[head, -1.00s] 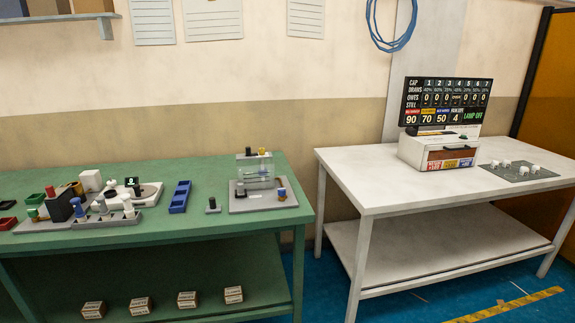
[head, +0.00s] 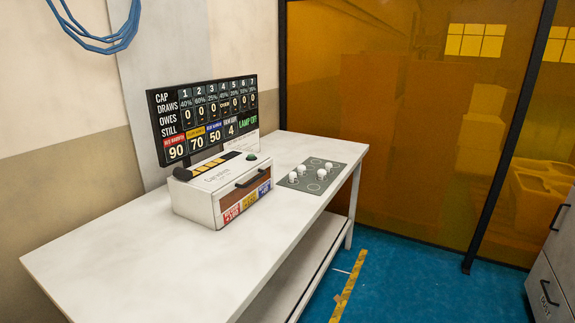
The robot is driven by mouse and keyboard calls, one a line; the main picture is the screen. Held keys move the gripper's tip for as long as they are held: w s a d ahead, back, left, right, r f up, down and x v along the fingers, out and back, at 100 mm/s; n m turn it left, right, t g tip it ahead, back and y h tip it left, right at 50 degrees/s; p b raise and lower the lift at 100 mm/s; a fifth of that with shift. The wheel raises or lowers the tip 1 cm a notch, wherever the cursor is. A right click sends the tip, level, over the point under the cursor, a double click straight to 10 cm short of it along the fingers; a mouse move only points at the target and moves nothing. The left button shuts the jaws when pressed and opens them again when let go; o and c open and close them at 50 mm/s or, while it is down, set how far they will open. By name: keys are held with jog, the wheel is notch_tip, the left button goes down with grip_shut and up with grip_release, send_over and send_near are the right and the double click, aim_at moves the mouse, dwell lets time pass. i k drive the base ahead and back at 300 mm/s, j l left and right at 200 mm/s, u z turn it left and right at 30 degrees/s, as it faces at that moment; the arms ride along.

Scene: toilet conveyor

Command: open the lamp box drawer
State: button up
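The lamp box (head: 205,200) is a white box on the white table (head: 130,250), in the middle left of the head view. Its front holds a brown drawer (head: 245,190) with a dark bar handle (head: 252,178). The drawer looks shut. Red, yellow and blue labels sit below it. Behind the box stands a black display board (head: 205,115) that reads "LAMP OFF". My gripper is not in view, so its state is hidden.
A grey mat (head: 322,175) with several white pieces lies right of the box. The table's near left is bare. Blue floor (head: 400,285) with a yellow stripe (head: 348,285) is open to the right. Amber panels (head: 390,120) stand behind; a grey cabinet (head: 553,270) is at far right.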

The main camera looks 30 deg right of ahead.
aim_at(229, 201)
jog(key=i+l+z, duration=0.15)
jog(key=i+l, duration=0.3)
jog(key=i+l+z, duration=0.2)
jog(key=i+l, duration=0.2)
jog(key=i, duration=0.25)
